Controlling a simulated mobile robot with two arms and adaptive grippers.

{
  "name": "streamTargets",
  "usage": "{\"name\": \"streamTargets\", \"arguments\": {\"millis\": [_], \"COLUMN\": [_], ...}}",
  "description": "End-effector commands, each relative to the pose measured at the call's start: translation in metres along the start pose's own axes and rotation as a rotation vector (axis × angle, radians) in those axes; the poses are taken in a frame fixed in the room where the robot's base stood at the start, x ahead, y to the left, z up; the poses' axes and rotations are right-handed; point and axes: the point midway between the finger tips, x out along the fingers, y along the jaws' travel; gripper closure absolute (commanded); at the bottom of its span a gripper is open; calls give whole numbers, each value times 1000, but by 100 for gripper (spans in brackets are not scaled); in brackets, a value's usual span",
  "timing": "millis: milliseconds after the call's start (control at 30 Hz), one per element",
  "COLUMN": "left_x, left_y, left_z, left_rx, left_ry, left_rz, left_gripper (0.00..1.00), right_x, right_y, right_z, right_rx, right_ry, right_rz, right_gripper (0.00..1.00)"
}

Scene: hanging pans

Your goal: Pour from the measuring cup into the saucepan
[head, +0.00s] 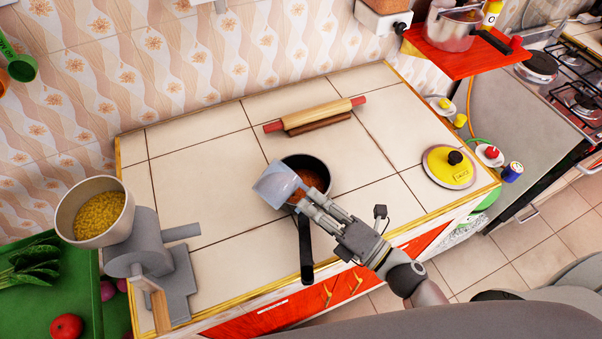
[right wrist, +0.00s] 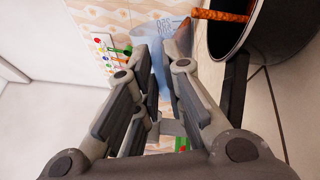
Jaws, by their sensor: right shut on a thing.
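The saucepan (head: 318,164) is dark, with brownish contents inside, and stands on the tiled counter with its black handle (head: 306,250) toward the front. The measuring cup (head: 277,183) is translucent pale blue and is tilted at the saucepan's left rim. My right gripper (head: 308,203) is shut on the measuring cup, in front of the pan. In the right wrist view the cup (right wrist: 161,62) shows between the fingers, with the pan (right wrist: 268,45) at the upper right. Whether anything is left in the cup cannot be told. My left gripper is not in view.
A rolling pin (head: 315,116) lies behind the pan. A yellow lid (head: 449,166) lies at the counter's right. A grey grinder (head: 150,255) with a bowl of yellow grain (head: 96,211) stands at the left. The counter left of the pan is clear.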

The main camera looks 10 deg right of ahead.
Motion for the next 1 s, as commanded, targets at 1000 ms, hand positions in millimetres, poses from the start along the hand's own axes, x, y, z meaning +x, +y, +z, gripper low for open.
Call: {"name": "streamTargets", "arguments": {"millis": [1000], "left_x": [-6], "left_y": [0], "left_z": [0], "left_rx": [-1], "left_ry": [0], "left_rz": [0], "left_gripper": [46], "right_x": [0], "right_y": [0], "right_z": [16], "right_rx": [113], "right_ry": [-9], "right_rz": [2], "right_gripper": [100]}}
